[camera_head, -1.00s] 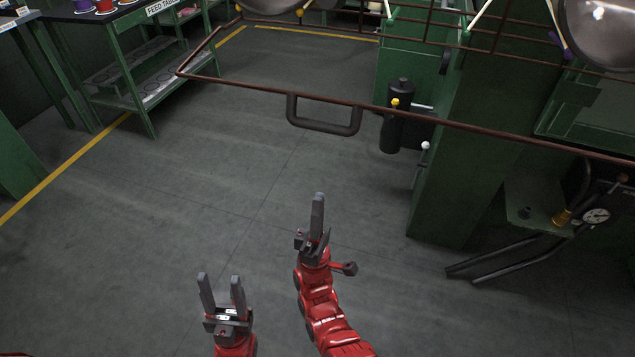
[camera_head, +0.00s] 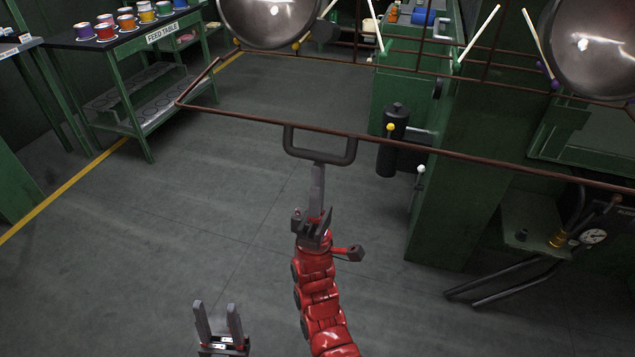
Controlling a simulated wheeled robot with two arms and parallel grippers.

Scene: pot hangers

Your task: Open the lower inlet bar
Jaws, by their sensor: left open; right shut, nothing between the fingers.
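The lower inlet bar (camera_head: 440,154) is a long brown rod crossing the view, bent back at its left end. A dark U-shaped handle (camera_head: 322,158) hangs from it, left of the middle. My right gripper (camera_head: 317,172) is shut and empty, pointing up the picture. Its fingertips appear at the lower edge of the handle; I cannot tell whether they touch it. My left gripper (camera_head: 217,308) is open and empty, low in the picture, well away from the bar.
Silver pots (camera_head: 268,18) hang above the bar at the top. A green machine (camera_head: 465,190) with a black cylinder (camera_head: 392,140) stands to the right. The feed table (camera_head: 125,38) with colored cans is at the upper left.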

